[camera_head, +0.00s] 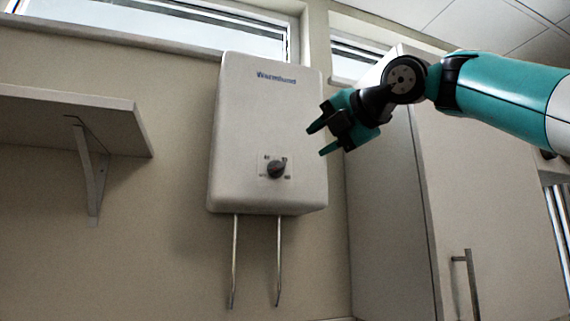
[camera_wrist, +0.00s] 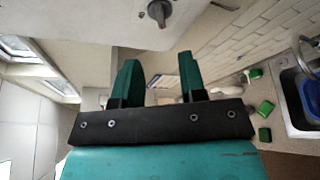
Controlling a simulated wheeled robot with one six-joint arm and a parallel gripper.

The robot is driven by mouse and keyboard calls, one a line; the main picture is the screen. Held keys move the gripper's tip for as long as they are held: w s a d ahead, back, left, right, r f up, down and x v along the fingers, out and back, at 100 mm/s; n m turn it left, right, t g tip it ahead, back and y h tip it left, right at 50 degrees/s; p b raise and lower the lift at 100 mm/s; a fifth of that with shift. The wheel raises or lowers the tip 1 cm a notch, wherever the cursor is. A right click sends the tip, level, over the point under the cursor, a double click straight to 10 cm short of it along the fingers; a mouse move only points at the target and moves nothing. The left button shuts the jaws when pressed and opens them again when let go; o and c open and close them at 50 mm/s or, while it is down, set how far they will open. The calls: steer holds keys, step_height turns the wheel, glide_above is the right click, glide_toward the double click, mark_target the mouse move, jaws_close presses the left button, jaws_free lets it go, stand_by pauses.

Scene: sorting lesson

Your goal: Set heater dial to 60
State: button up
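A white wall heater (camera_head: 268,110) marked "Warmhaus" hangs on the wall in the head view. Its dark dial (camera_head: 276,169) sits low on the front, on a light plate with small numbers around it that are too small to read surely. The dial also shows at the top of the wrist view (camera_wrist: 159,12), beyond the fingers. My gripper (camera_head: 316,141) is to the right of and above the dial, apart from it. Its two green fingers are spread with nothing between them, as the wrist view (camera_wrist: 158,80) also shows.
A tall cabinet (camera_head: 385,215) with a bar handle stands right of the heater. A shelf (camera_head: 70,120) on a bracket is at left. Two pipes (camera_head: 235,262) run down below the heater. The wrist view shows a sink (camera_wrist: 298,105) and several green blocks (camera_wrist: 265,108) at right.

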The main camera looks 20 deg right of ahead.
mark_target(283, 164)
steer(key=p+x, duration=0.3)
steer(key=x, duration=0.7)
steer(key=shift+w+a, duration=0.1)
steer(key=shift+w, duration=0.15)
steer(key=shift+w+a+f+p, duration=0.2)
steer(key=shift+w+p, duration=0.2)
steer(key=shift+w, duration=0.25)
jaws_close()
